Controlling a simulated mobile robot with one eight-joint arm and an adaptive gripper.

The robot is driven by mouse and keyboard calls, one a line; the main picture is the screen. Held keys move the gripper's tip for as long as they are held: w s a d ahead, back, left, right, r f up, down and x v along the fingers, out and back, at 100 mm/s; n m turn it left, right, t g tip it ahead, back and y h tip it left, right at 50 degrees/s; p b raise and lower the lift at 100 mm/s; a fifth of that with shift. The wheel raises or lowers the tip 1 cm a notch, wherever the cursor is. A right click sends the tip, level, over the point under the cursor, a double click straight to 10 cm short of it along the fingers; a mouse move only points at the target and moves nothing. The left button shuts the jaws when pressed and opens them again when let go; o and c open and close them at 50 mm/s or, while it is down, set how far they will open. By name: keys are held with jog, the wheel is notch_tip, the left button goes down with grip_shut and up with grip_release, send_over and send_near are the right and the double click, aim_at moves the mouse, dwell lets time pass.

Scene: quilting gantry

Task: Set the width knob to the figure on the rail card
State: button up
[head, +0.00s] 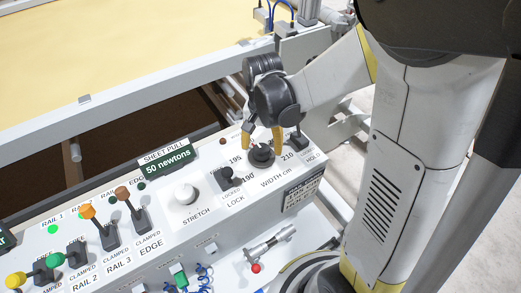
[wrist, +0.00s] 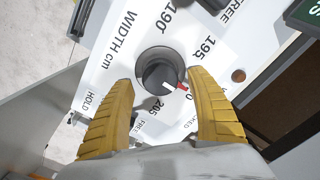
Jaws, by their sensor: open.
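The width knob (head: 262,156) is a black round knob at the right end of the console, above the label "WIDTH cm". It also shows in the wrist view (wrist: 157,69), with a white and red pointer aimed at a figure ending in 0, between 195 and 205. The right finger partly hides that figure. My gripper (head: 263,143) is open above the knob, its yellow fingers on either side. In the wrist view the fingertips (wrist: 160,78) stand apart from the knob, with visible gaps. I cannot identify a rail card with a readable figure.
A lock lever (head: 229,174) stands just left of the knob and a hold lever (head: 297,140) just right. The white stretch knob (head: 186,194) and several rail levers are farther left. A dark plate with small unreadable text (head: 301,192) is on the console's front.

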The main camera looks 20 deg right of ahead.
jog(key=shift+f, duration=0.95)
jog(key=c, duration=1.2)
jog(key=shift+n, duration=0.4)
jog(key=n, duration=0.4)
jog(key=shift+a+n+b, duration=0.1)
jog(key=shift+n+b, duration=0.25)
jog(key=shift+n, duration=0.05)
jog(key=n, duration=0.6)
